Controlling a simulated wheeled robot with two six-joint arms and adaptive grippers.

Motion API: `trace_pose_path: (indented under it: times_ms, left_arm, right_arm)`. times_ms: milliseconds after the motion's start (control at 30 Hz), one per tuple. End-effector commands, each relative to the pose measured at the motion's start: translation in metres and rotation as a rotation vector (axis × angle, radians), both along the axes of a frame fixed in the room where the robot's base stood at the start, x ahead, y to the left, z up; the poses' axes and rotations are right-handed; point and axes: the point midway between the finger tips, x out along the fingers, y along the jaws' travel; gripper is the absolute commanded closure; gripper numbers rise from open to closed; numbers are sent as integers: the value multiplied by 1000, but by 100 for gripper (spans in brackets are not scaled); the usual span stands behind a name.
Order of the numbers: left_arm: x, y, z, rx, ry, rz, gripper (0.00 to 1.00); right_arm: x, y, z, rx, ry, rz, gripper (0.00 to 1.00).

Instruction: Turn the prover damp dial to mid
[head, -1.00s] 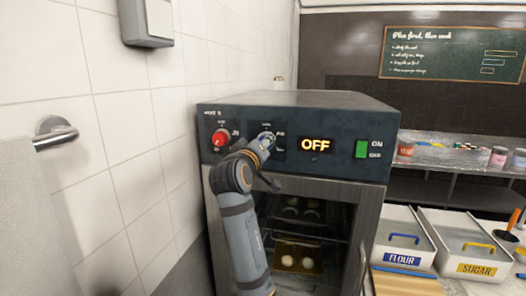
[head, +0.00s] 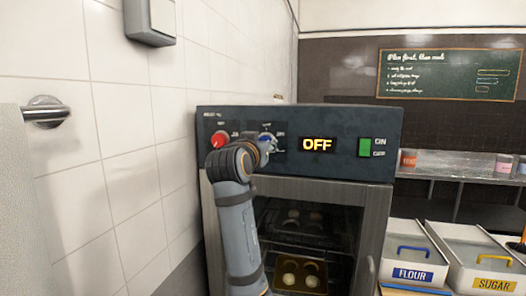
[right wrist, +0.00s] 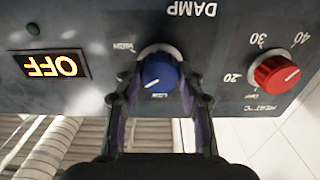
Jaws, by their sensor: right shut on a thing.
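The blue damp dial (right wrist: 161,72) sits on the prover's dark control panel (head: 345,165), under the upside-down DAMP lettering in the right wrist view. My right gripper (right wrist: 161,80) is shut on the blue dial, one finger on each side of it. The dial's white pointer line slants down towards the LOW mark in that view. The HIGH mark is at the dial's upper left, and a finger covers the panel between the two marks. In the head view my right gripper (head: 268,147) partly hides the blue dial (head: 266,137). My left gripper is not in view.
A red heat dial (head: 219,140) sits left of the damp dial. A lit OFF display (head: 317,145) and a green switch (head: 364,147) are to the right. The prover's glass door (head: 335,225) is below. A tiled wall (head: 150,130) stands close on the left.

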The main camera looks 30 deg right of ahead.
Motion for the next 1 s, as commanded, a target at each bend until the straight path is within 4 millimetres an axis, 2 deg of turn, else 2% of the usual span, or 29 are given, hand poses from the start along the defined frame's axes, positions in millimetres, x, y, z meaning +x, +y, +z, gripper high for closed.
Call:
trace_pose_path:
  times_ms: [667,700,867,1000]
  left_arm:
    - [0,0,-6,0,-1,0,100]
    - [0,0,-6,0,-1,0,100]
    - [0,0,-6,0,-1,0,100]
    - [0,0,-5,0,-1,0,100]
  right_arm:
    - [0,0,-1,41,-43,0,93]
    - [0,0,-1,41,-43,0,59]
    - [0,0,-1,40,-44,0,38]
    - [0,0,0,39,-44,0,38]
